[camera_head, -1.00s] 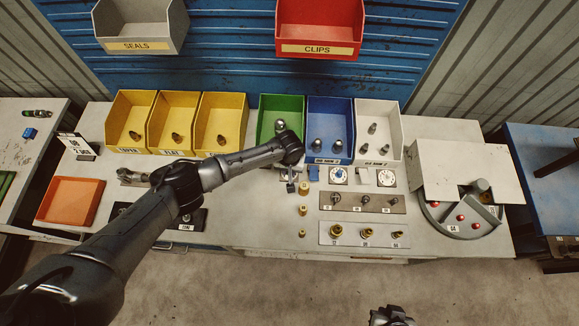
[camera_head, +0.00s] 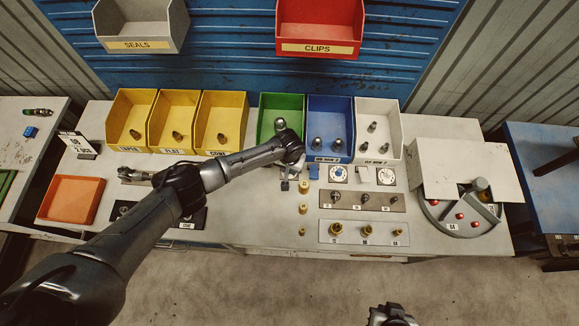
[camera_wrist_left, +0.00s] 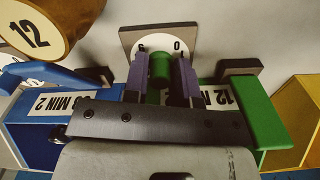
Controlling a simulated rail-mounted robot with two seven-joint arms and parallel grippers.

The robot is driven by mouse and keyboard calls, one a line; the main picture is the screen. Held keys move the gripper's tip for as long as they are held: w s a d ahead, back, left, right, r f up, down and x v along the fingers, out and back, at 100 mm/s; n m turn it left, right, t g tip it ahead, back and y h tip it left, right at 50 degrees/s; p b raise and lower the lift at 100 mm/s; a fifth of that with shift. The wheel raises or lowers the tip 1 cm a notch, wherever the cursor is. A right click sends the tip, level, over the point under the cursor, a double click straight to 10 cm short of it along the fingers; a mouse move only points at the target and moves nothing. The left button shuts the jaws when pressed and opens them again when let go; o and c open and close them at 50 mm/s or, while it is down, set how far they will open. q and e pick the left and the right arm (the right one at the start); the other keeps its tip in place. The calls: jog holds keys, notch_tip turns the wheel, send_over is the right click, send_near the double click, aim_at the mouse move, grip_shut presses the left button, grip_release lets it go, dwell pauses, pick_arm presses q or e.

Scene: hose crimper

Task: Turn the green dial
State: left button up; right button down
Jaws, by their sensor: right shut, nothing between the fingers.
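The green dial (camera_wrist_left: 160,66) shows in the left wrist view as a small green knob in front of a pale plate with dark marks. My left gripper (camera_wrist_left: 160,80) has one purple-grey finger on each side of the knob. I cannot tell whether both fingers press on it. In the head view my left gripper (camera_head: 285,184) hangs over the bench in front of the green bin, and the arm hides the dial. My right gripper (camera_head: 390,316) is shut and empty at the bottom edge, away from the bench.
A green bin (camera_head: 270,145), a blue bin (camera_head: 312,158) and a white bin (camera_head: 372,158) stand close behind my left gripper. Brass fittings (camera_head: 303,208) stand to its right.

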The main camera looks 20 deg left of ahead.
pick_arm(q)
jog(key=o, duration=0.3)
jog(key=shift+o, duration=0.2)
jog(key=shift+r, duration=0.6)
notch_tip(320, 180, up, 13)
jog(key=shift+f+p, duration=0.2)
jog(key=shift+p, duration=0.25)
